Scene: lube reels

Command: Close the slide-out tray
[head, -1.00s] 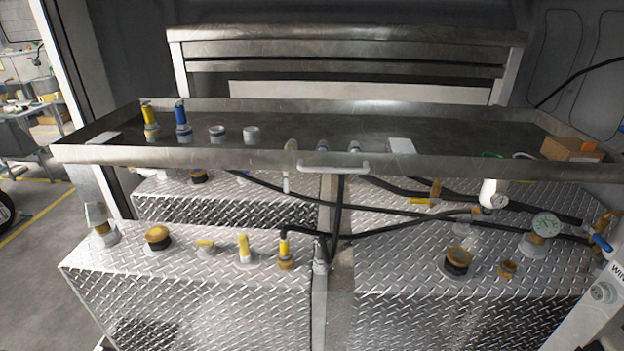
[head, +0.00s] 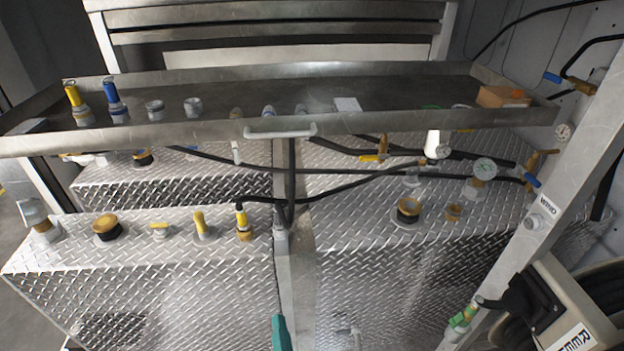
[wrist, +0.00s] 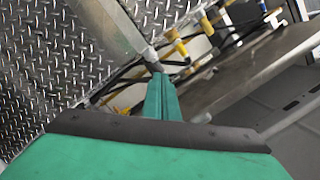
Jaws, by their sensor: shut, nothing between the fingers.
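The slide-out tray (head: 390,122) is a long, shallow grey metal tray, pulled out above the diamond-plate tanks in the head view. A pale bar handle (head: 281,132) is on the middle of its front edge. My gripper (head: 280,322) shows as a green tip at the bottom edge of the head view, below and apart from the handle. In the wrist view my green gripper fingers (wrist: 162,92) are together and empty. A grey metal surface to their right there appears to be the tray (wrist: 235,85).
Diamond-plate tanks (head: 150,290) with caps, valves and black hoses stand under the tray. Fittings and a small cardboard box (head: 502,96) sit in the tray. A slanted grey post (head: 535,225) and a hose reel (head: 590,300) stand at right.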

